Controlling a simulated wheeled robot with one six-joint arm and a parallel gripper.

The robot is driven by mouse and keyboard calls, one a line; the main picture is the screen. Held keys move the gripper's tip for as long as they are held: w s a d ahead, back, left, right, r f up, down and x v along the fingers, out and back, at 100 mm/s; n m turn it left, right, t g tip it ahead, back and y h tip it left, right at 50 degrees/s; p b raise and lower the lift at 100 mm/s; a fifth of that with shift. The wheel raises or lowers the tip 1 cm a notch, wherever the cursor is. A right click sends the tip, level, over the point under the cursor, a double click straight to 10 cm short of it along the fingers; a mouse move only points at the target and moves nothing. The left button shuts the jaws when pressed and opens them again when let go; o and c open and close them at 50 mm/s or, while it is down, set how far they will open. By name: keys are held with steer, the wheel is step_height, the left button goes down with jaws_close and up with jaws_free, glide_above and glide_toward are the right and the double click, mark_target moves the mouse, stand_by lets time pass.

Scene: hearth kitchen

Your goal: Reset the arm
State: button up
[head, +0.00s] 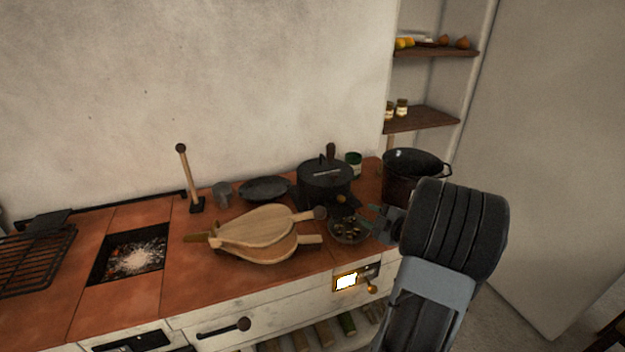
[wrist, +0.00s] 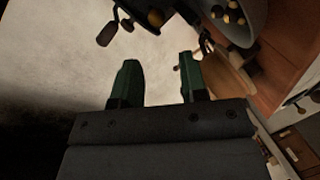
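My gripper (head: 374,220) is over the right part of the tiled worktop, between the shallow bowl of small pieces (head: 347,231) and the large dark pot (head: 412,163). In the wrist view the two green fingers (wrist: 158,75) stand apart with nothing between them, so it is open and empty. My arm reaches up from the lower right in the head view and hides part of the worktop's right end.
Wooden bellows (head: 262,228) lie left of the bowl. Behind stand a lidded black pot (head: 325,184), a dark pan (head: 264,189), a grey cup (head: 222,193) and a green tin (head: 354,163). A fire pit (head: 133,256) glows at left. Wall shelves (head: 421,119) rise at right.

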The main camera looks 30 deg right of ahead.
steer(key=d+f+m+h, duration=0.1)
steer(key=s+d+f+m+g+h, duration=0.1)
steer(key=d+m, duration=0.1)
steer(key=d+f+m+g+h, duration=0.1)
steer(key=f+h, duration=0.1)
steer(key=shift+s+d+m, duration=0.3)
steer(key=shift+d, duration=0.05)
steer(key=s+d+m+g+h, duration=0.1)
steer(key=s+d+f+m+g+h, duration=0.1)
steer(key=m, duration=0.1)
steer(key=shift+d+g+h, duration=0.15)
steer(key=shift+g+h, duration=0.15)
steer(key=s+a+r+m+g+y+p, duration=0.2)
steer(key=a+r+p, duration=0.6)
steer(key=a, duration=1)
steer(key=s+a+r+m+g+y+p, duration=0.3)
steer(key=s+a+r+g+p, duration=0.2)
steer(key=a+r, duration=1)
steer(key=s+a+p, duration=0.1)
steer(key=a+p, duration=0.2)
steer(key=shift+s+r, duration=0.25)
steer(key=shift+r, duration=0.1)
